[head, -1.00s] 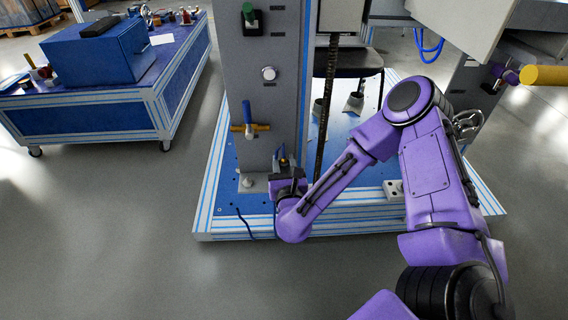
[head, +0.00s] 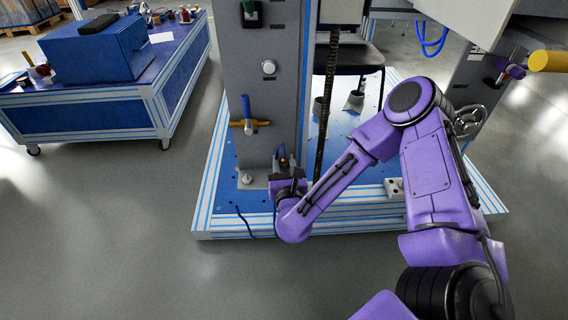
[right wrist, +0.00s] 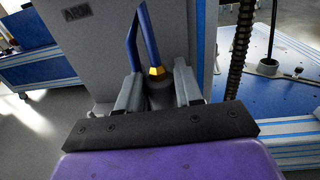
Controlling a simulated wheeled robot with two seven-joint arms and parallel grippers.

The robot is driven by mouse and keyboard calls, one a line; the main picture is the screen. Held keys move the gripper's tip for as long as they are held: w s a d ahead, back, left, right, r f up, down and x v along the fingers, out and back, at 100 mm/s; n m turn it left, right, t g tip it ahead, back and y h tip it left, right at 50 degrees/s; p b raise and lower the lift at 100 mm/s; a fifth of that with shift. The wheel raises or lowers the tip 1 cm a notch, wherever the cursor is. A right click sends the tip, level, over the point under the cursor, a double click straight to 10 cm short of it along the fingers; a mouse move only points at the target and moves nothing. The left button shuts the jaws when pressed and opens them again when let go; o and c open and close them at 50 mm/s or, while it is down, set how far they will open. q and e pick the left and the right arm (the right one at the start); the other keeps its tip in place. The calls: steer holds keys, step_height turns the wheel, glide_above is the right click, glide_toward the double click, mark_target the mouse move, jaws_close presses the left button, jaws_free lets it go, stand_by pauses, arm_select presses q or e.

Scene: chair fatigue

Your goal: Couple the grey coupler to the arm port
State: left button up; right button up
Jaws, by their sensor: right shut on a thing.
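My right gripper (head: 287,174) is low at the front of the grey column (head: 262,105). In the right wrist view its two grey fingers (right wrist: 157,92) are shut on the grey coupler (right wrist: 159,88). The coupler has a yellow collar (right wrist: 156,73) and a blue hose (right wrist: 148,35) rising from it. The fingers hide most of the coupler's body. I cannot see the arm port clearly, nor tell whether the coupler touches it. A small plate (right wrist: 76,13), seemingly marked ARM, is on the column in the right wrist view. My left gripper is not in view.
A blue valve handle with a yellow bar (head: 249,125) and a round knob (head: 268,67) are on the column. A black threaded rod (head: 325,110) stands right of it. A dark cord (head: 243,222) hangs at the base's front. A blue workbench (head: 85,125) stands left, beyond clear floor.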

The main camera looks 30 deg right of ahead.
steer(key=shift+f+b, duration=0.6)
steer(key=shift+f, duration=0.15)
steer(key=o, duration=1.2)
steer(key=shift+c, duration=0.2)
steer(key=v, duration=1)
steer(key=shift+s+a, duration=0.15)
steer(key=shift+s, duration=0.1)
